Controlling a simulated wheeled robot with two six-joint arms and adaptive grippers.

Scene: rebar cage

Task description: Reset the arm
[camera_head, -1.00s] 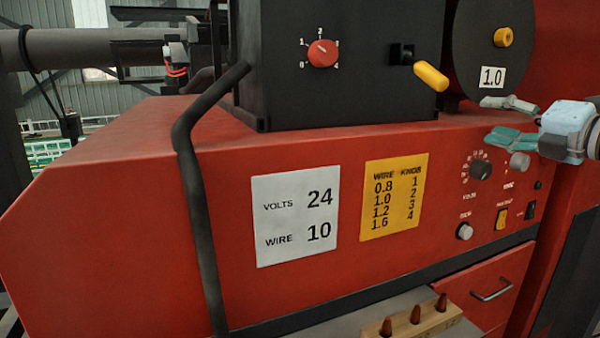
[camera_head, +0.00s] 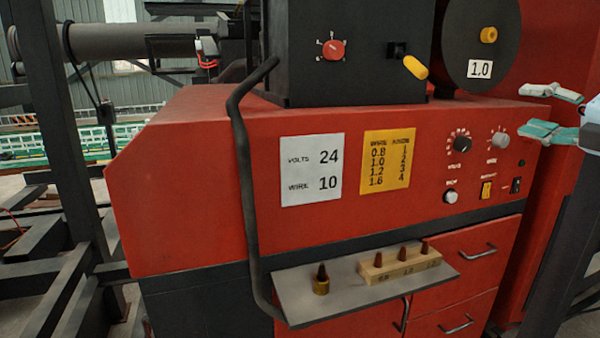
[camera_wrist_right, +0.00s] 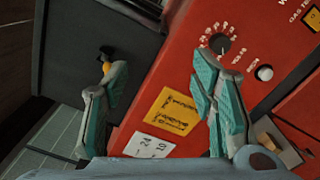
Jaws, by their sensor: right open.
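My right gripper (camera_head: 553,112) is at the right edge of the head view, in front of the red welding machine (camera_head: 200,190). Its two teal-padded fingers are apart and nothing is between them. In the right wrist view the open fingers (camera_wrist_right: 160,100) frame the machine's face, with the black volts knob (camera_wrist_right: 220,43) beyond the right finger. Part of my right arm shows at the right edge of the head view. My left gripper is in neither view.
The machine carries a black wire feeder (camera_head: 350,55) with a red dial and yellow lever (camera_head: 415,67), and a wire spool (camera_head: 470,40). A grey shelf (camera_head: 310,300) juts out below, holding a wooden tip block (camera_head: 400,262). Dark frame bars (camera_head: 60,130) stand at left.

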